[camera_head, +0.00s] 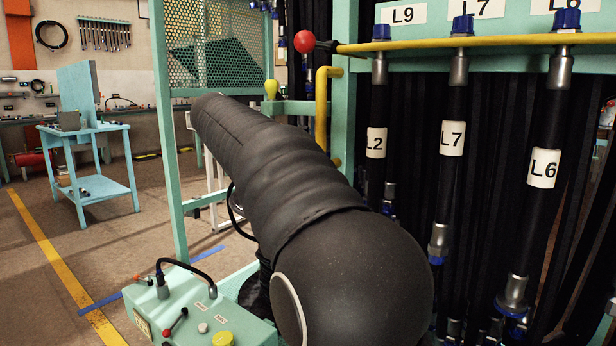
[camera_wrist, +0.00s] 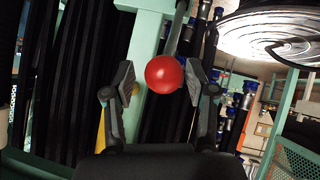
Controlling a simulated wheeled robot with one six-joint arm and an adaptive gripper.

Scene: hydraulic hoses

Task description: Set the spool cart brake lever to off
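In the wrist view the red ball (camera_wrist: 164,74) lies in the gap between the fingers of my gripper (camera_wrist: 163,82). The gripper is open, with visible space between the ball and each finger pad. I cannot tell how far ahead of the fingertips the ball is. In the head view my gripper is hidden behind my arm. No on or off marking is readable by the lever.
The yellow rail (camera_head: 450,44) runs right above hanging hoses tagged L7 (camera_head: 452,138) and L6 (camera_head: 544,168). A yellow bent handle (camera_head: 322,105) and a green perforated panel (camera_head: 215,50) are nearby. A green control box (camera_head: 190,305) stands low in front.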

